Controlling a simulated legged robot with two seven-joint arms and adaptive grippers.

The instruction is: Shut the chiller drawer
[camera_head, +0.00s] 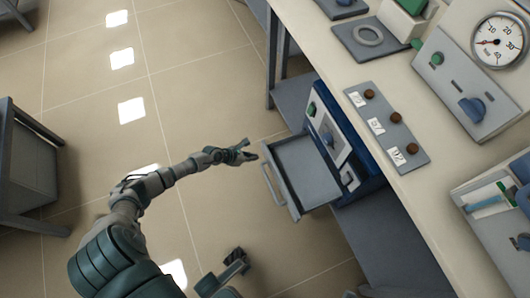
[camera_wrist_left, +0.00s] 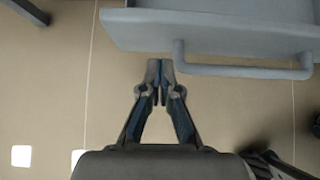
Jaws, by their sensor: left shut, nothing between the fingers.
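The grey chiller drawer (camera_head: 308,172) stands pulled out from the blue chiller (camera_head: 345,145) under the bench. Its bar handle (camera_head: 274,190) faces left, toward the open floor. My left gripper (camera_head: 250,151) is shut and empty, beside the upper end of the drawer front. In the left wrist view, the drawer (camera_wrist_left: 215,30) crosses the top and its handle (camera_wrist_left: 240,71) lies right of my left gripper's closed fingertips (camera_wrist_left: 159,68). I cannot tell whether the fingertips touch the drawer. My right gripper (camera_head: 235,263) is low in the head view; its jaw state is unclear.
The bench top (camera_head: 370,150) runs above the chiller and carries a three-knob panel (camera_head: 386,125) and a gauge (camera_head: 498,40). A dark cabinet (camera_head: 32,170) stands at the left. The tiled floor (camera_head: 200,90) between is clear.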

